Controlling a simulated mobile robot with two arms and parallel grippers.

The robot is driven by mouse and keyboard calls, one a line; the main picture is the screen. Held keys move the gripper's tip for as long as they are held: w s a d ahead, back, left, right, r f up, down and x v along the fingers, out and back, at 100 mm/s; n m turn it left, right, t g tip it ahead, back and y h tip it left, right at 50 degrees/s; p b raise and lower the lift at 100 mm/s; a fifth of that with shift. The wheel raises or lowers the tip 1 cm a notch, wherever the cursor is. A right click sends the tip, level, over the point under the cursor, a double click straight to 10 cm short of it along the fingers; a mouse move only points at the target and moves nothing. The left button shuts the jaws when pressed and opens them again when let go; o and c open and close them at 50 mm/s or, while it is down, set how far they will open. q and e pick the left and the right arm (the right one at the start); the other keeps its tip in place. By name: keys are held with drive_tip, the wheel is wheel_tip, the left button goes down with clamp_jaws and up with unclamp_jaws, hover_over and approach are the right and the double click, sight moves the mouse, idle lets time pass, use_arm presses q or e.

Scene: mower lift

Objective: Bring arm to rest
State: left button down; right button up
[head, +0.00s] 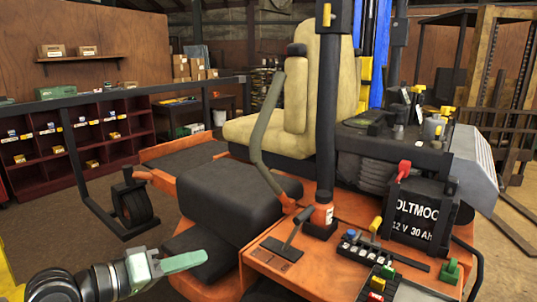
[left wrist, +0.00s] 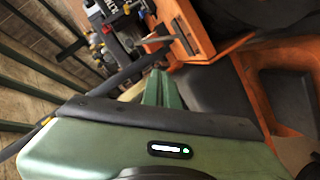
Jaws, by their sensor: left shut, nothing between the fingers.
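My left gripper (head: 182,262) is at the bottom left of the head view, beside the mower's footrest area. Its green fingers lie together with nothing between them. It also shows in the left wrist view (left wrist: 155,88), where the fingers point toward the orange mower body (left wrist: 192,35). The orange mower (head: 330,262) fills the middle and right of the head view, with a cream seat (head: 315,100) and a dark grey cover (head: 235,203). My right gripper shows in neither view.
A black battery (head: 418,212) with a red terminal cap stands on the mower's right side. A black post (head: 326,110) rises in front of the seat. A lever (head: 293,232) and small coloured parts sit on the near orange deck. A dark red shelf (head: 75,150) stands behind; floor shows at left.

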use_arm(q)
drive_tip(key=s+f+m+g+y, duration=0.1)
drive_tip(key=s+f+y, duration=0.3)
drive_tip(key=f, duration=0.6)
drive_tip(key=s+f+m+g+y, duration=0.15)
drive_tip(key=s+f, duration=0.35)
drive_tip(key=f, duration=0.5)
drive_tip(key=s+a+f+g+y, duration=0.25)
drive_tip(key=s+f, duration=0.35)
drive_tip(key=s, duration=0.3)
drive_tip(key=s+a+f+g+y, duration=0.25)
drive_tip(key=s+f, duration=0.25)
drive_tip(key=s, duration=0.4)
wheel_tip(320, 180, down, 26)
drive_tip(key=s, duration=0.1)
drive_tip(key=s+a+f+g, duration=0.1)
drive_tip(key=s+a+f, duration=0.1)
drive_tip(key=s+f, duration=0.6)
drive_tip(key=s+a+f+g+b, duration=0.1)
drive_tip(key=s+f, duration=0.8)
drive_tip(key=shift+s+a+f+y, duration=0.15)
drive_tip(key=shift+a+y, duration=0.2)
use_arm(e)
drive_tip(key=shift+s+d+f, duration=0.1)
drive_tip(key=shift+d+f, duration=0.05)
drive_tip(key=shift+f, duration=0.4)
